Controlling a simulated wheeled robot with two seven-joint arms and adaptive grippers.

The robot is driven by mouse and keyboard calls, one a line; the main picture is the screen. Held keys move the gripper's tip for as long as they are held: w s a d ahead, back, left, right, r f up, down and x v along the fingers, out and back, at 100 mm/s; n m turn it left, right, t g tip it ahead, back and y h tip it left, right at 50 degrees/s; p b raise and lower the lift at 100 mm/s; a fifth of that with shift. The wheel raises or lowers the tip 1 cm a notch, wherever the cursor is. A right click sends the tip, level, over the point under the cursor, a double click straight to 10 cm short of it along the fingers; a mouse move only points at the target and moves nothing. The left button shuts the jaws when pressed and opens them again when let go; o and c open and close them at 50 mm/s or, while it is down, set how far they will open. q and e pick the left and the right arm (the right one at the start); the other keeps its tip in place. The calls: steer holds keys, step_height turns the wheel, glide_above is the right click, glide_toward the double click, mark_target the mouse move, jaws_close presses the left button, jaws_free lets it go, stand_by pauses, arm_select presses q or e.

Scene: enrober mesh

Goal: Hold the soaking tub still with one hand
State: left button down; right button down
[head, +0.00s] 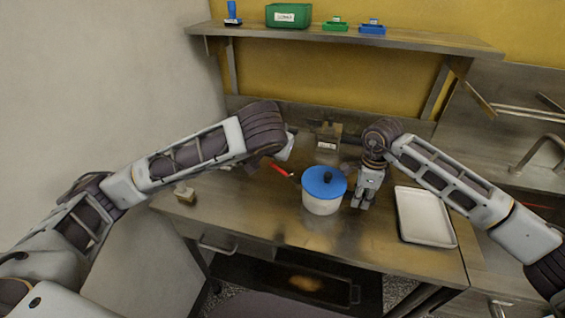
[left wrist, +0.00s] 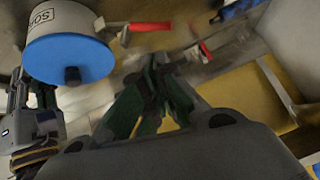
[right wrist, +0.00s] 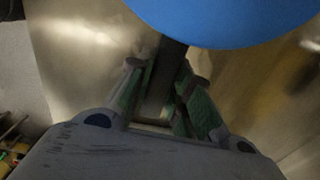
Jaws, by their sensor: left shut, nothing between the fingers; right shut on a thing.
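The soaking tub (head: 322,205) is a white round pot with a blue lid and dark knob, upright on the steel table. It also shows in the left wrist view (left wrist: 55,22), with part of a label. My right gripper (head: 362,205) points down at the tub's right side. In the right wrist view, its fingers (right wrist: 165,80) are shut on a dark grip piece just under the blue lid's edge; the lid hides most of the tub there. My left gripper (left wrist: 155,85) is shut and empty, up and left of the tub; its fingers are mostly hidden in the head view.
A red-handled tool (head: 281,170) lies left of the tub. A white tray (head: 451,243) lies to the right. A small labelled metal box (head: 328,143) stands behind, and a small block (head: 185,192) at the left. The shelf (head: 330,39) holds a green bin (head: 287,15).

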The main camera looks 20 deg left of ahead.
arm_select(q)
steer(key=s+d+f+m+t+y, duration=0.1)
steer(key=s+d+m+t, duration=0.2)
steer(key=s+t, duration=0.2)
steer(key=shift+d+f+m+t, duration=0.25)
steer(key=shift+m+t, duration=0.15)
steer(key=shift+t, duration=0.6)
stand_by(0.4)
steer(key=shift+w+a, duration=0.1)
stand_by(0.3)
steer(key=x, duration=1)
steer(key=shift+s+a+f, duration=0.5)
steer(key=shift+s+f, duration=0.1)
steer(key=shift+f, duration=0.05)
steer(key=shift+s+a+f, duration=0.5)
steer(key=shift+s+f, duration=0.1)
steer(key=shift+f, duration=0.05)
steer(key=shift+a+f, duration=0.1)
